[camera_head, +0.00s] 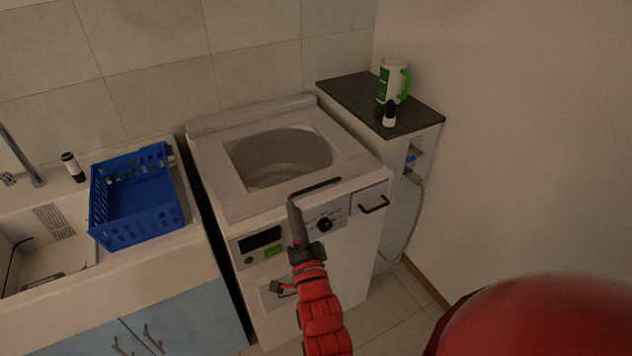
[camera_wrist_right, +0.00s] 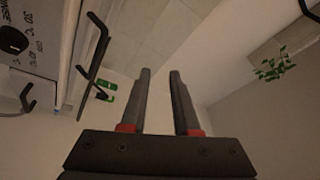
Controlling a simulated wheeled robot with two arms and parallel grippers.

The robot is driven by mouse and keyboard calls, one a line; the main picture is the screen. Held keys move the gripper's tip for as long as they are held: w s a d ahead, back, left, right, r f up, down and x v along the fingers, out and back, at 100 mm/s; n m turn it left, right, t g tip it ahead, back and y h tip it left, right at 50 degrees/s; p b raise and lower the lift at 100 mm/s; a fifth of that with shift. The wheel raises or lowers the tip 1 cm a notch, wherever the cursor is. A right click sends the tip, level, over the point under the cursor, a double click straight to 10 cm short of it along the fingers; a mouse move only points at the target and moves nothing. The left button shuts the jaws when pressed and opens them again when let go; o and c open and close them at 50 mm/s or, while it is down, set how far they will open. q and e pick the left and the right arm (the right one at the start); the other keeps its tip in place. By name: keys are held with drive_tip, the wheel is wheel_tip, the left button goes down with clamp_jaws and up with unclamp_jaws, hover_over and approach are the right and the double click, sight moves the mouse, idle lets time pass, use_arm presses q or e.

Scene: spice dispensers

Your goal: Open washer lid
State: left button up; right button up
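The washer (camera_head: 213,189) is a white top-loader with a round grey area (camera_head: 282,158) in its top. I cannot tell whether a clear lid covers this area or it stands open. A dark bar handle (camera_head: 318,187) lies at the front edge of the top, and a dark handle also shows at the left of the right wrist view (camera_wrist_right: 97,62). My right gripper (camera_head: 293,203) is in front of the washer's control panel, close to the bar handle. In the right wrist view its fingers (camera_wrist_right: 160,72) are apart with nothing between them. My left gripper is out of view.
A blue basket (camera_head: 135,237) stands on the sink counter at the left. A dark-topped cabinet (camera_head: 350,92) with a white and green jug (camera_head: 385,85) and a small bottle (camera_head: 389,117) stands at the right. A pale hose (camera_head: 417,210) hangs beside the washer. A dark drawer handle (camera_head: 374,206) sticks out.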

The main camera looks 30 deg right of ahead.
drive_tip(key=s+d+f+m+g+h, duration=0.1)
drive_tip(key=s+d+f+m+g, duration=0.1)
drive_tip(key=d+f+m+g, duration=0.3)
drive_tip(key=m+p, duration=0.1)
drive_tip(key=p, duration=0.1)
approach(316, 188)
drive_tip(key=x, duration=0.9)
drive_tip(key=shift+x, duration=0.85)
drive_tip(key=shift+c, duration=0.2)
clamp_jaws()
drive_tip(key=shift+f, duration=0.1)
